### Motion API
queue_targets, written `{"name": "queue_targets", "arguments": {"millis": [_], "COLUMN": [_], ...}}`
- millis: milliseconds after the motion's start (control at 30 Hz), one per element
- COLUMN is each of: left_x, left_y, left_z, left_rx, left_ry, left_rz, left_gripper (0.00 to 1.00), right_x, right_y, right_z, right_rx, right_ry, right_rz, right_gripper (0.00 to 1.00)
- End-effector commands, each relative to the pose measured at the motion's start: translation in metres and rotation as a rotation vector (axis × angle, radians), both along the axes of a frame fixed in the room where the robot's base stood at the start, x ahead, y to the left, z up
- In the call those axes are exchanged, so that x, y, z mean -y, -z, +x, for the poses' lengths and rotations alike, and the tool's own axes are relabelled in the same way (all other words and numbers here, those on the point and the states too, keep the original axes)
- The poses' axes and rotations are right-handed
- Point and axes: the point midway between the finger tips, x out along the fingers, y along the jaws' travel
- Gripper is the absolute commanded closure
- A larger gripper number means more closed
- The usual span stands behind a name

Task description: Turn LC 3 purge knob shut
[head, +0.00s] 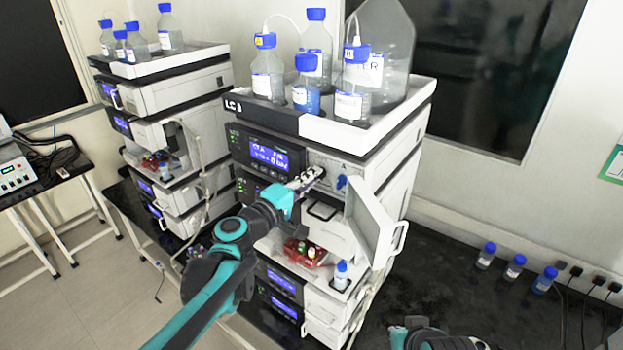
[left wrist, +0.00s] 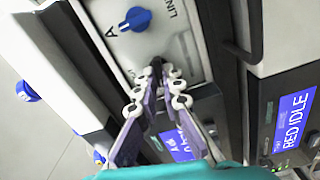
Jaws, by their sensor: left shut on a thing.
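The LC 3 stack (head: 262,111) stands in the middle of the head view, with its name on the top tray. My left gripper (head: 313,176) reaches its upper pump module. In the left wrist view the fingers (left wrist: 160,76) are closed on a small dark knob (left wrist: 156,64) on the pale panel, mostly hidden between the fingertips. Its label and turn angle cannot be read. A blue knob (left wrist: 135,19) marked A sits beside it, apart from the fingers; it also shows in the head view (head: 341,182). My right gripper (head: 420,335) is partly in view at the bottom edge.
An open white door (head: 374,222) hangs right of and below my left gripper. Bottles (head: 267,70) stand on the stack's top. A second stack (head: 165,95) stands to the left. Small blue-capped bottles (head: 515,266) stand on the dark bench at right.

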Motion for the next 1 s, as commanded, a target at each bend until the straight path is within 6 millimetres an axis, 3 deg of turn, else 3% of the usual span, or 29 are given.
{"name": "queue_targets", "arguments": {"millis": [1000], "left_x": [0.002], "left_y": [0.000], "left_z": [-0.002], "left_rx": [0.535], "left_ry": [0.002], "left_rz": [0.740], "left_gripper": [1.00], "right_x": [0.000], "right_y": [0.032], "right_z": [0.000], "right_rx": [0.000], "right_ry": [0.000], "right_rz": [0.000], "right_gripper": [1.00]}}
